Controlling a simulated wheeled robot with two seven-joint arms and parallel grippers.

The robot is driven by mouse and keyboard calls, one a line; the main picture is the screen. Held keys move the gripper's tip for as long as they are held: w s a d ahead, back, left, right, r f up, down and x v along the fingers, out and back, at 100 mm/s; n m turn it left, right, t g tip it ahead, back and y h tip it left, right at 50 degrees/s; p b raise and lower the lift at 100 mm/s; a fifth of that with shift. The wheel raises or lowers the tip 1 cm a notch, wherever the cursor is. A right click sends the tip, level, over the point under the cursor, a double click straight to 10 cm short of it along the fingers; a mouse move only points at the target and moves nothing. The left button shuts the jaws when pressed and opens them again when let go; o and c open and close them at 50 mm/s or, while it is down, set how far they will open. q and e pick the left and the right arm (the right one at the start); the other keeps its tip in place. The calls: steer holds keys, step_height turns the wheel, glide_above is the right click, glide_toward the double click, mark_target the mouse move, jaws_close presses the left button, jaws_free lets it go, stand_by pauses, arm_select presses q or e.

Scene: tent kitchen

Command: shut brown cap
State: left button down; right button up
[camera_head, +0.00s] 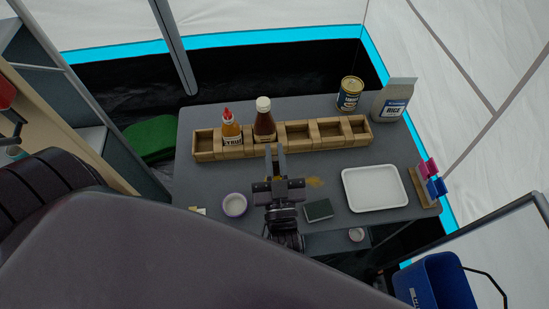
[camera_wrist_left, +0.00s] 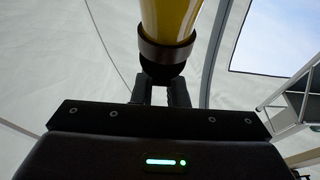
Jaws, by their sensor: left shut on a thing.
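My left gripper (camera_head: 275,150) is over the middle of the grey table, in front of the wooden caddy. In the left wrist view its two fingers (camera_wrist_left: 161,92) are shut on the dark end of a yellow object. That end has a brown cap-like band (camera_wrist_left: 166,50) below the yellow body (camera_wrist_left: 170,20), whose far end is out of frame. I cannot tell from these views whether the cap is open or closed. In the head view the gripper mostly hides the object. My right gripper is not in view.
The wooden caddy (camera_head: 205,146) holds a red-capped syrup bottle (camera_head: 231,127) and a white-capped dark sauce bottle (camera_head: 264,122). A can (camera_head: 350,93) and a rice bag (camera_head: 394,102) stand behind. A white tray (camera_head: 374,188), purple-rimmed cup (camera_head: 234,204) and dark green pad (camera_head: 318,210) lie near the front.

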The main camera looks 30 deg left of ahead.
mark_target(275, 164)
arm_select(q)
steer(key=t+b, duration=0.1)
steer(key=b, duration=0.1)
steer(key=f+t+y+b, duration=0.1)
steer(key=b, duration=0.1)
steer(key=shift+s+d+f, duration=0.15)
steer(key=shift+s+d, duration=0.05)
steer(key=shift+s, duration=0.1)
steer(key=shift+s+t+y+b, duration=0.1)
steer(key=shift+t+y+b, duration=0.3)
steer(key=shift+y+b, duration=0.15)
steer(key=shift+d+r, duration=0.1)
steer(key=shift+r, duration=0.35)
steer(key=c, duration=1.4)
jaws_free()
step_height(275, 164, up, 20)
steer(key=p, duration=1.7)
steer(key=shift+p, duration=0.3)
